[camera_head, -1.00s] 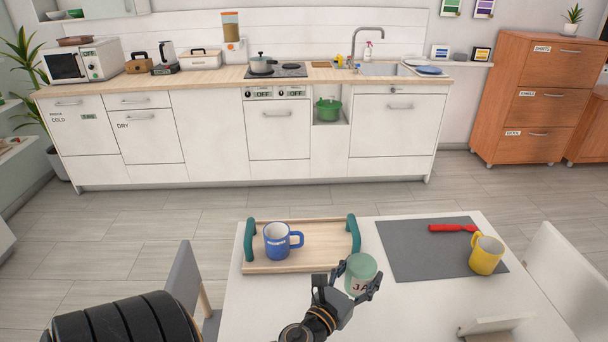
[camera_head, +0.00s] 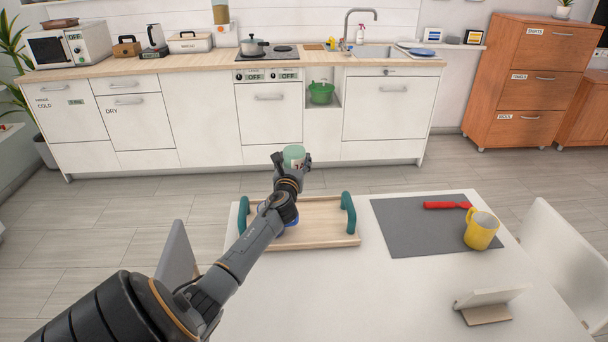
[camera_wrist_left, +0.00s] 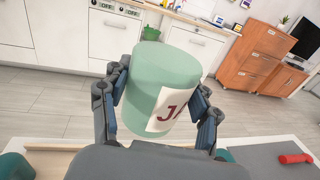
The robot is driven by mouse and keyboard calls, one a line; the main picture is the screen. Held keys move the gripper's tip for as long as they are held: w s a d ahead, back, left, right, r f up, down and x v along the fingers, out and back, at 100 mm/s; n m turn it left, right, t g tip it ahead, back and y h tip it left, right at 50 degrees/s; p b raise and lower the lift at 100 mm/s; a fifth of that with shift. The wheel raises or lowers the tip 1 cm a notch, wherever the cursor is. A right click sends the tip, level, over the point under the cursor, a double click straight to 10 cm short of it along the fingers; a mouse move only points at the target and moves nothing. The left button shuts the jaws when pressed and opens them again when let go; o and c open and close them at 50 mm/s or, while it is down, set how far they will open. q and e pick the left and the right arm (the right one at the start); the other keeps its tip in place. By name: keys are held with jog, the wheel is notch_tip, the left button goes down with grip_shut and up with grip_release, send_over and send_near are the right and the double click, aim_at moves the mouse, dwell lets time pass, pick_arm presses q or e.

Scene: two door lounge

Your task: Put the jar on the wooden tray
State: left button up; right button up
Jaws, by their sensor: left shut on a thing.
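The jar (camera_head: 293,156) is pale green with a white label and dark red letters. My left gripper (camera_head: 291,163) is shut on it and holds it in the air, over the far side of the wooden tray in the head view. In the left wrist view the jar (camera_wrist_left: 162,85) sits between both fingers (camera_wrist_left: 160,100), slightly tilted in the picture. The wooden tray (camera_head: 325,222) has two teal handles and lies on the white table. A blue mug (camera_head: 291,219) on the tray is mostly hidden behind my left arm. My right gripper is not in view.
A grey mat (camera_head: 415,225) right of the tray holds a yellow mug (camera_head: 481,229) and a red utensil (camera_head: 447,205). A small stand (camera_head: 487,303) is near the table's right front. The tray's right half looks clear.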

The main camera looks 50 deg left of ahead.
pick_arm(q)
jog(key=d+f+b, duration=0.1)
jog(key=d+f, duration=0.2)
jog(key=d, duration=0.1)
jog(key=d+f+b, duration=0.1)
jog(key=d+f, duration=0.2)
jog(key=d, duration=0.1)
jog(key=s+d+f+b, duration=0.1)
jog(key=d+f, duration=0.2)
jog(key=d, duration=0.1)
jog(key=shift+d, duration=0.4)
jog(key=f+b, duration=0.2)
jog(key=f, duration=0.1)
jog(key=shift+s+d+f, duration=0.1)
jog(key=shift+d, duration=0.3)
jog(key=shift+f, duration=0.3)
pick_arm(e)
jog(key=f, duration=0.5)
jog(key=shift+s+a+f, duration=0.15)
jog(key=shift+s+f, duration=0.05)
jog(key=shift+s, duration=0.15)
pick_arm(q)
jog(key=shift+r, duration=0.1)
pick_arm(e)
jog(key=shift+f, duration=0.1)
